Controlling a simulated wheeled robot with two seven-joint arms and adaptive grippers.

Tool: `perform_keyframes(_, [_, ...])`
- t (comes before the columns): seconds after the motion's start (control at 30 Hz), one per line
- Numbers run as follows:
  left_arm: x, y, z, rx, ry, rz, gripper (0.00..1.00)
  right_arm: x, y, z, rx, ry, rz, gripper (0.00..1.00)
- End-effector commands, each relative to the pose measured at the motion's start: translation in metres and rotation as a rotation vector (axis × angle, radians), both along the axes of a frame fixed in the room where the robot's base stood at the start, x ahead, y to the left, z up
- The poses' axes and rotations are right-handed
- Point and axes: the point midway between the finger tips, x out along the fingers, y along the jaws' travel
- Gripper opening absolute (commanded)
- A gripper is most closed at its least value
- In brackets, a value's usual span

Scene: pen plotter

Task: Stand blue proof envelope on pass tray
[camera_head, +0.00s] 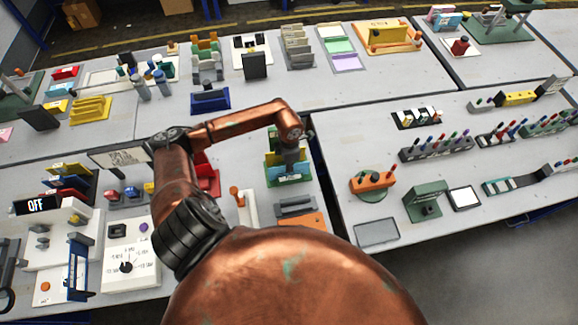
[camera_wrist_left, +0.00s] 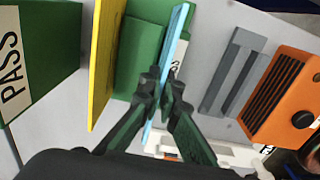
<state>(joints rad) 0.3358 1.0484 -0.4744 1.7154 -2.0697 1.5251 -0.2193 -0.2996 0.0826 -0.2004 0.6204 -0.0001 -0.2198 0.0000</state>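The blue proof envelope (camera_wrist_left: 180,30) is a thin light-blue sheet, seen nearly edge-on and upright in the left wrist view. My left gripper (camera_wrist_left: 161,88) has one finger on each side of it, closed against it. A green tray (camera_wrist_left: 138,60) with a partly hidden white label lies just behind the sheet; whether the sheet touches it is unclear. In the head view, my left gripper (camera_head: 290,155) is above the green tray (camera_head: 290,180) and hides much of it. A green block (camera_wrist_left: 40,50) lettered PASS stands at left in the wrist view. My right gripper is not in view.
A yellow panel (camera_wrist_left: 105,60) stands upright left of the envelope. A grey slotted block (camera_wrist_left: 233,70) and an orange box (camera_wrist_left: 285,95) lie to its right. A red holder (camera_head: 207,178) stands left of the tray in the head view.

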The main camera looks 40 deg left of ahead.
Motion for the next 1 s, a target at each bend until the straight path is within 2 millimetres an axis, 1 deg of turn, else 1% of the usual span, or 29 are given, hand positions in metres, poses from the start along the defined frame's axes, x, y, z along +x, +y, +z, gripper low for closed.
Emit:
perform_keyframes(0.07, [0.000, 0.000, -0.003, 0.000, 0.000, 0.000, 0.00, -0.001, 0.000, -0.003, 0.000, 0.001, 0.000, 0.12])
perform_keyframes(0.1, [0.000, 0.000, -0.004, 0.000, 0.000, 0.000, 0.03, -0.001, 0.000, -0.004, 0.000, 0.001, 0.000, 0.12])
perform_keyframes(0.37, [0.000, 0.000, -0.002, 0.000, 0.000, 0.000, 0.21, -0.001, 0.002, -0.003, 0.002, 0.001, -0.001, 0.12])
perform_keyframes(0.67, [0.000, 0.000, -0.001, 0.000, 0.000, 0.000, 0.22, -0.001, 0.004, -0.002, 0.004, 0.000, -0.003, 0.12])
perform_keyframes(0.73, [0.000, 0.000, 0.003, -0.001, -0.001, 0.000, 0.22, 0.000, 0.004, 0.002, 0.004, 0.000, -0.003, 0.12])
perform_keyframes(0.83, [0.002, 0.001, 0.014, 0.000, -0.004, 0.000, 0.22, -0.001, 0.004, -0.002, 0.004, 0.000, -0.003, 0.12])
perform_keyframes(0.97, [0.002, 0.001, 0.040, 0.003, -0.005, -0.001, 0.22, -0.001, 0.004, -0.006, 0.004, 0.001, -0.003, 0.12])
perform_keyframes(1.0, [0.001, 0.001, 0.049, 0.003, -0.005, -0.002, 0.22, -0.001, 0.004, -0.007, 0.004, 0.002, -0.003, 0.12])
